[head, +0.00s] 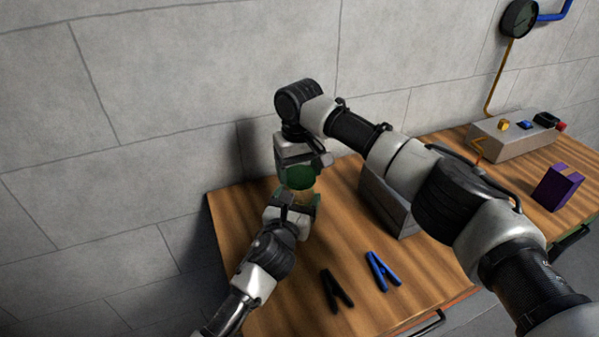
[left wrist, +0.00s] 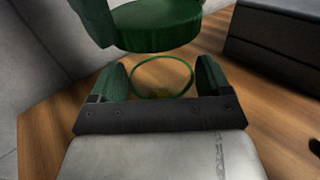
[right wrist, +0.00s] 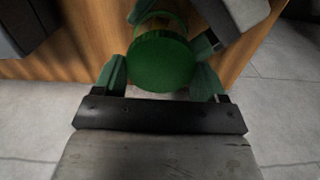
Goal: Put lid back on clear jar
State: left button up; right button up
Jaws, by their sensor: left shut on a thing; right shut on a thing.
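The green round lid (head: 300,177) is between the fingers of my right gripper (head: 300,167), which is shut on it. The clear jar (head: 304,197) is just below, at the table's back left corner, and my left gripper (head: 290,211) is shut on it. In the left wrist view the jar's thin green rim (left wrist: 162,60) shows between the green fingers, and the lid (left wrist: 156,26) hangs above and beyond it, apart in the picture. In the right wrist view the lid (right wrist: 161,62) covers most of the jar.
A grey bin (head: 388,203) stands right of the jar, partly behind my right arm. A black clamp (head: 335,291) and a blue clamp (head: 382,270) lie in front on the wooden table (head: 350,240). A purple box (head: 557,188) and control box (head: 513,138) stand at right. The wall is close behind.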

jog(key=shift+f, duration=0.6)
jog(key=shift+f, duration=0.9)
